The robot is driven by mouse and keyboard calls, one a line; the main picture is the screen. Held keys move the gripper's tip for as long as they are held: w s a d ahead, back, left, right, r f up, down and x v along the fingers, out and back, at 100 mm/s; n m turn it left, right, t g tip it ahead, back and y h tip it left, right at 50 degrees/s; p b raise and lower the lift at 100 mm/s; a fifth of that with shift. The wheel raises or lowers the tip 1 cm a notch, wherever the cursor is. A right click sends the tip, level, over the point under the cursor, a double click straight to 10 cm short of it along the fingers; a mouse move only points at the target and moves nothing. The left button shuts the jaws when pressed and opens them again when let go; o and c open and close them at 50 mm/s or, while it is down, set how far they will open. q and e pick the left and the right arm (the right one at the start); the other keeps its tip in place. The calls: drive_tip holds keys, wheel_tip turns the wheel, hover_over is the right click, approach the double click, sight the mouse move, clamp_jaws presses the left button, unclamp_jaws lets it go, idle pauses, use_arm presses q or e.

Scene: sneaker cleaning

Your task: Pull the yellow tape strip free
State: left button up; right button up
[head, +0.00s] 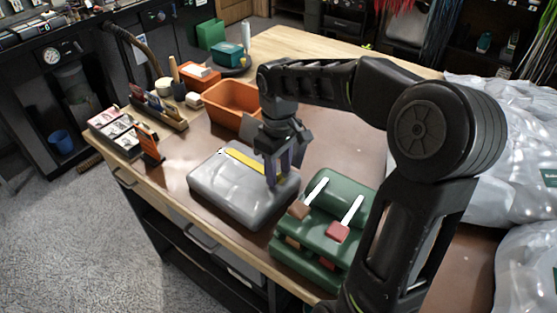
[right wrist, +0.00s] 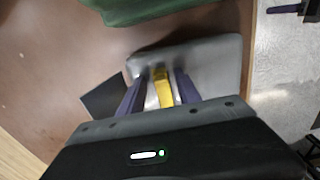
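The yellow tape strip (head: 243,160) lies along the top of a grey, rounded, plastic-looking bundle (head: 222,188) on the table. My right gripper (head: 278,172) is over the right end of the strip, with its fingers pointing down. In the right wrist view, the strip (right wrist: 164,90) runs between the two purple-grey fingers of the gripper (right wrist: 160,78). A gap shows on each side of the strip, so the fingers look apart. The grey bundle (right wrist: 215,65) lies beneath them. The fingers hide the strip's right end in the head view. My left gripper is not in view.
A green rack (head: 325,225) holding brushes stands close to the right of the bundle. An orange bin (head: 232,100) and small boxes are behind it. A card display (head: 150,145) stands at the left. Clear bags (head: 500,150) fill the right side.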

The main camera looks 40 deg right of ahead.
drive_tip(key=shift+c, duration=0.2)
clamp_jaws()
idle(0.5)
